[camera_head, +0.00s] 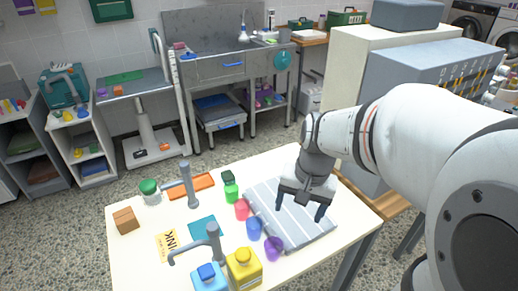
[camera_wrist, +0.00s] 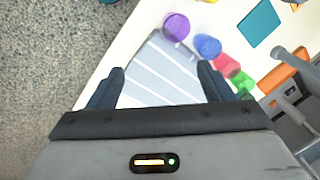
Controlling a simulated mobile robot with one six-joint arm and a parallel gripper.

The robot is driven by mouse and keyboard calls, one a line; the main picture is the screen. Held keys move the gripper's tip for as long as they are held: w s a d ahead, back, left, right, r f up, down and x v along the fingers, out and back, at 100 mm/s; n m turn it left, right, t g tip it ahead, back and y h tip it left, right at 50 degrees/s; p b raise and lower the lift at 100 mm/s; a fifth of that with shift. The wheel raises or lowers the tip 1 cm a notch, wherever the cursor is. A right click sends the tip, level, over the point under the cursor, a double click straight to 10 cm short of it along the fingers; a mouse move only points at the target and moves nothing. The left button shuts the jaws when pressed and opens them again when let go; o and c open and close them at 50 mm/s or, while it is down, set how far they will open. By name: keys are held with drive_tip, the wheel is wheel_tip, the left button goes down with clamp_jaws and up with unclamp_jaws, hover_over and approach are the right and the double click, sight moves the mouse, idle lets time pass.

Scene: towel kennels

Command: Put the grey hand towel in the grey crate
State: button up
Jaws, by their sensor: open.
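The grey hand towel (camera_head: 268,196), pale grey with white stripes, lies flat on the white table. My gripper (camera_head: 300,208) is above it, fingers pointing down and spread apart with nothing between them. In the wrist view the towel (camera_wrist: 158,82) fills the space between the open fingers (camera_wrist: 162,70); its near part is hidden by my gripper body. Whether the fingertips touch the cloth I cannot tell. I cannot make out a grey crate for sure in either view.
Purple (camera_head: 274,249), blue (camera_head: 254,229), red (camera_head: 242,209) and green cups line the towel's left side. Yellow (camera_head: 244,268) and blue (camera_head: 209,279) bottles and two grey taps stand farther left. A large grey cabinet (camera_head: 400,72) stands at right.

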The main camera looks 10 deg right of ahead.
sight(296, 232)
drive_tip(key=shift+o, duration=1)
drive_tip(key=w+d+f+m+y, duration=0.1)
drive_tip(key=w+d+f+m, duration=0.1)
drive_tip(key=f+m, duration=0.1)
drive_tip(key=w+d+f+m+g+y+b, duration=0.1)
drive_tip(key=w+d+f+m, duration=0.1)
drive_tip(key=w+f, duration=0.1)
drive_tip(key=w+d+f+m+g+y+b, duration=0.1)
drive_tip(key=w+d+f+m, duration=0.1)
drive_tip(key=f, duration=0.3)
drive_tip(key=shift+w+d+m, duration=0.15)
drive_tip(key=shift+d+m, duration=0.25)
drive_tip(key=shift+m, duration=0.4)
drive_tip(key=shift+f, duration=0.3)
drive_tip(key=shift+a+f, duration=0.1)
drive_tip(key=shift+f, duration=0.25)
drive_tip(key=x, duration=0.3)
drive_tip(key=a+x, duration=0.1)
drive_tip(key=x, duration=0.2)
drive_tip(key=shift+a+f, duration=0.15)
drive_tip(key=shift+c, duration=0.5)
drive_tip(key=c, duration=1.1)
